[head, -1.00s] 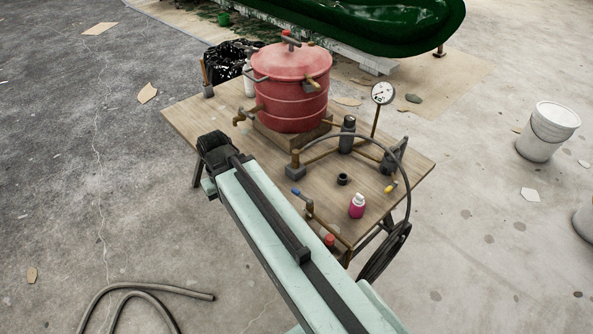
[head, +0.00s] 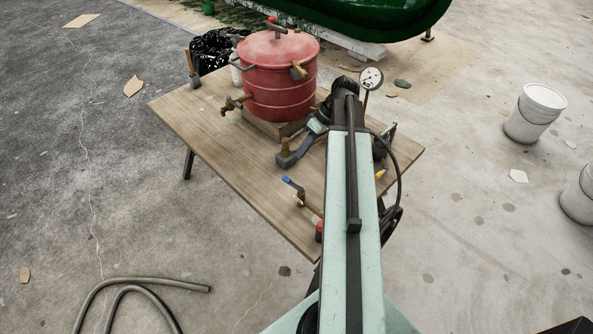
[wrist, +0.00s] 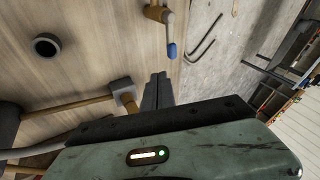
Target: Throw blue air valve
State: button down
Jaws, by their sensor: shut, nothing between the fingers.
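The blue air valve shows in the head view as a blue-tipped lever (head: 288,181) on a brass fitting near the table's front edge. In the wrist view its blue tip (wrist: 172,50) and brass body lie just beyond my fingers, apart from them. My gripper (wrist: 157,78) is shut and empty, its dark fingers together above the table. In the head view the gripper (head: 300,152) is small and dark beside a grey block, behind and right of the blue lever.
A black ring (wrist: 46,46) lies on the wood. My arm hides the table's right part.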

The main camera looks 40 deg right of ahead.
aim_at(292, 183)
jog(key=s+d+r+t, duration=0.1)
jog(key=s+d, duration=0.2)
jog(key=d, duration=0.2)
jog(key=shift+n+y, duration=0.4)
jog(key=b+x, duration=0.4)
jog(key=x, duration=0.1)
jog(key=b+x, duration=0.4)
jog(key=x, duration=0.1)
jog(key=shift+w+d+f+b, duration=0.1)
jog(key=shift+w+f+b, duration=0.2)
jog(key=shift+b, duration=0.1)
jog(key=a, duration=0.2)
jog(key=s+a, duration=0.1)
jog(key=a, duration=0.1)
jog(key=shift+r+p, duration=0.4)
jog(key=shift+d, duration=0.1)
jog(key=shift+d, duration=0.1)
